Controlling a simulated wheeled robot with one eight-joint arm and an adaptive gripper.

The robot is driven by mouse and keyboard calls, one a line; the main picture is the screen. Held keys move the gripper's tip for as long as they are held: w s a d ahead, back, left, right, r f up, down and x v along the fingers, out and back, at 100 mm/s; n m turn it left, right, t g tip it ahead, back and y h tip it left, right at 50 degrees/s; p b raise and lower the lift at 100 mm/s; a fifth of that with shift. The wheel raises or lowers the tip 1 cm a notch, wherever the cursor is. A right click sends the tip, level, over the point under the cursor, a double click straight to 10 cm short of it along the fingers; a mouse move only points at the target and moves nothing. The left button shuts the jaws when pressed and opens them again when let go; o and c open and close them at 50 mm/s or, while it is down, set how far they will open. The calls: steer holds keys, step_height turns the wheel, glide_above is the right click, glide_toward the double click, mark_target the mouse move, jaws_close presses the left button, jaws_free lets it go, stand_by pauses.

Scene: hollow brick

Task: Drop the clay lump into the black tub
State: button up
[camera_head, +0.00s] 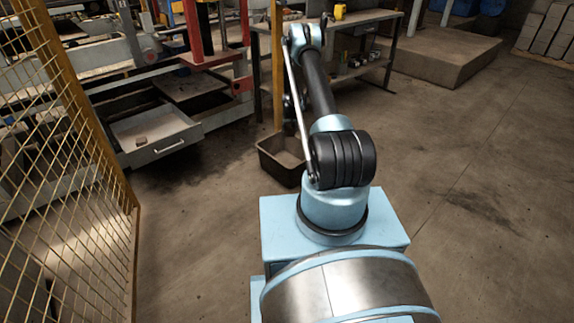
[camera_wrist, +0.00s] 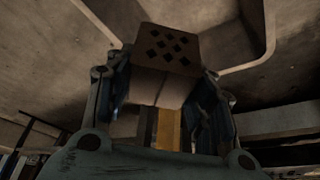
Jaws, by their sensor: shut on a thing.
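My gripper (camera_wrist: 163,85) is shut on a brown block with dark diamond-shaped holes (camera_wrist: 170,45), which shows between its fingers in the wrist view. It looks like a hollow brick; I see no other clay lump in the gripper. The black tub (camera_head: 268,162) stands on the floor behind my arm in the head view, its right part hidden. A pale recess with sloping walls (camera_wrist: 243,45), perhaps the tub's inside, lies beyond the block in the wrist view. My gripper's end is not clear in the head view.
An open grey drawer (camera_head: 175,145) at left holds a small brownish piece (camera_head: 141,141). A yellow mesh fence (camera_head: 75,130) stands at the left, and a yellow post (camera_head: 277,70) rises by the tub. A workbench (camera_head: 365,70) is behind. The floor at right is clear.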

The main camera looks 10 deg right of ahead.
steer(key=shift+x, duration=1)
steer(key=shift+w+f, duration=0.15)
steer(key=shift+f, duration=2.65)
steer(key=o, duration=1.2)
steer(key=shift+o, duration=0.2)
steer(key=v, duration=1.1)
steer(key=shift+s+a+r, duration=0.1)
steer(key=shift+s+r, duration=0.1)
steer(key=shift+r, duration=0.15)
steer(key=shift+r, duration=0.1)
